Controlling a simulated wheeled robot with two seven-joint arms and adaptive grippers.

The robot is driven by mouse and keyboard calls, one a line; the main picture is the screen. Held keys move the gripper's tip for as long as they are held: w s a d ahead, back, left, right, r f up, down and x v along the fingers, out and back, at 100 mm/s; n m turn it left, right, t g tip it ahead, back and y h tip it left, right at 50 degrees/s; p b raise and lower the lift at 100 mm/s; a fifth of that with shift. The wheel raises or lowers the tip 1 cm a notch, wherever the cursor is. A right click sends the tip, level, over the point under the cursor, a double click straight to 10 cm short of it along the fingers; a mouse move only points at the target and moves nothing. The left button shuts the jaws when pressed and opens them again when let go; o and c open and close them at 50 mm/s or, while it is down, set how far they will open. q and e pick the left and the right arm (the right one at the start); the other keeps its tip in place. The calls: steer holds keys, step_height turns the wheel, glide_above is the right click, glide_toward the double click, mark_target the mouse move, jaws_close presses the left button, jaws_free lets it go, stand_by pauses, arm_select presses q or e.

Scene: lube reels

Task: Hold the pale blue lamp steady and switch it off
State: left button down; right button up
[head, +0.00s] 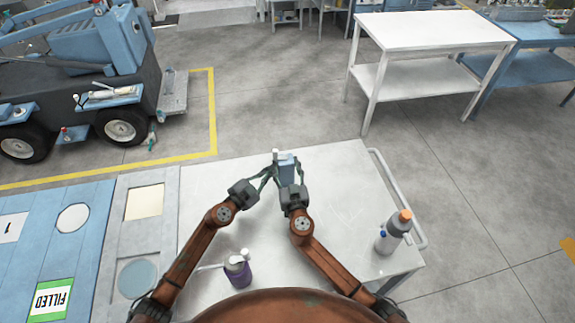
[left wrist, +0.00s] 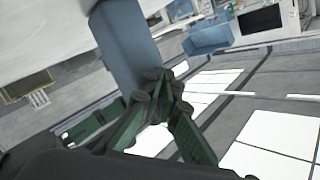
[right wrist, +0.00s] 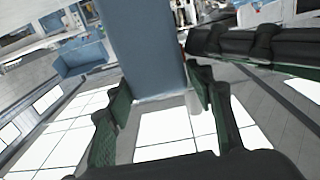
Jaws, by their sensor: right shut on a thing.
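The pale blue lamp (head: 287,166) stands upright near the far edge of the white table, a small white part at its top left. My right gripper (head: 292,184) is shut on the lamp from the near side. In the right wrist view the lamp body (right wrist: 140,45) rises between its two fingers (right wrist: 158,95). My left gripper (head: 272,172) is at the lamp's left side. In the left wrist view its fingertips (left wrist: 162,82) come together beside the lamp body (left wrist: 125,40), with nothing visible between them. I cannot tell whether they touch it. The switch is not clearly visible.
A grey panel and a blue board (head: 95,245) marked FILLED adjoin at the left. The table middle is mostly clear.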

arm_select(q)
steer(key=shift+s+d+r, duration=0.1)
steer(key=shift+d+r, duration=0.15)
steer(key=a, duration=0.6)
steer(key=shift+s+a+f, duration=0.2)
steer(key=shift+s+a, duration=0.05)
steer(key=shift+s, duration=0.15)
stand_by(6.5)
